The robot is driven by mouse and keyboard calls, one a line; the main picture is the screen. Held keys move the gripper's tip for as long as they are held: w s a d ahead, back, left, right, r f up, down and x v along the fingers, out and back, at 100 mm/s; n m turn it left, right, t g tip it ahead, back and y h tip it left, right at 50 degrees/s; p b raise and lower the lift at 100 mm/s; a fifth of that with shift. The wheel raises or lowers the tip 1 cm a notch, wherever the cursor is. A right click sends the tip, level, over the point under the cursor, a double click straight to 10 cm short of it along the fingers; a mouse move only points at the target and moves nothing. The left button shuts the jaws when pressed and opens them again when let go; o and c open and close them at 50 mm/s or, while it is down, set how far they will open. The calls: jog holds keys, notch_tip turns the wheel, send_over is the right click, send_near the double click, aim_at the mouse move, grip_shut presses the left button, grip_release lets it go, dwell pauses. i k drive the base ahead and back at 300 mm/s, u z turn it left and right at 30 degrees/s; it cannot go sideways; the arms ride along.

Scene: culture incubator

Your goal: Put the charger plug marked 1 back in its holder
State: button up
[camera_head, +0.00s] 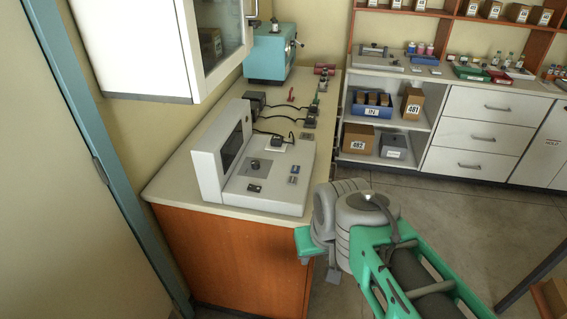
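Several dark plugs or small devices with black cables lie on the counter (172,178). One dark block (256,99) is near the wall, with a cable running right to a small dark piece (309,121).
A white wall cabinet (140,45) overhangs the counter's left side. A teal machine (270,53) stands at the far end. Across the floor are shelves with boxes and white drawers (483,107). The floor (440,190) between is open. A teal door frame (90,140) is at left.

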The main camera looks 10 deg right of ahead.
aim_at(278, 141)
jog(key=u, duration=0.05)
jog(key=k, duration=0.3)
jog(key=u, duration=4.8)
jog(key=k, duration=2.9)
jog(key=z, duration=0.05)
